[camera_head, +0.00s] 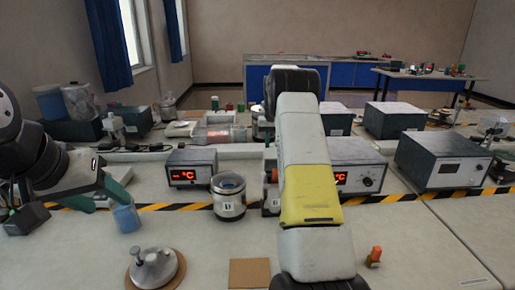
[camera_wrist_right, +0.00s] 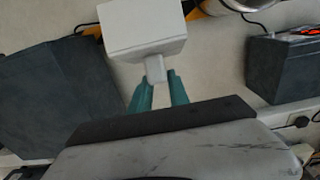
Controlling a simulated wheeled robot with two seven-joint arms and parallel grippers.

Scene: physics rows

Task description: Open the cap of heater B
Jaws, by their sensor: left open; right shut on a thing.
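A metal cylindrical heater pot (camera_head: 228,205) with a blue-looking open top stands left of centre in the head view; I cannot read its label for sure. A second labelled unit (camera_head: 271,203) is mostly hidden behind my right arm. A metal lid with a knob (camera_head: 155,268) lies on a round brown mat at the front. My right gripper (camera_wrist_right: 160,88) is hidden in the head view; in the right wrist view its green fingers are shut on a small pale stub (camera_wrist_right: 155,70) at a white box-like body (camera_wrist_right: 143,27). My left gripper (camera_head: 106,203) is open, by a blue cup.
The blue cup (camera_head: 126,217) stands close to the left fingers. Control boxes with red displays (camera_head: 190,169) line the bench behind a striped tape (camera_head: 165,207). A brown square pad (camera_head: 249,273) and an orange-topped piece (camera_head: 374,257) lie in front.

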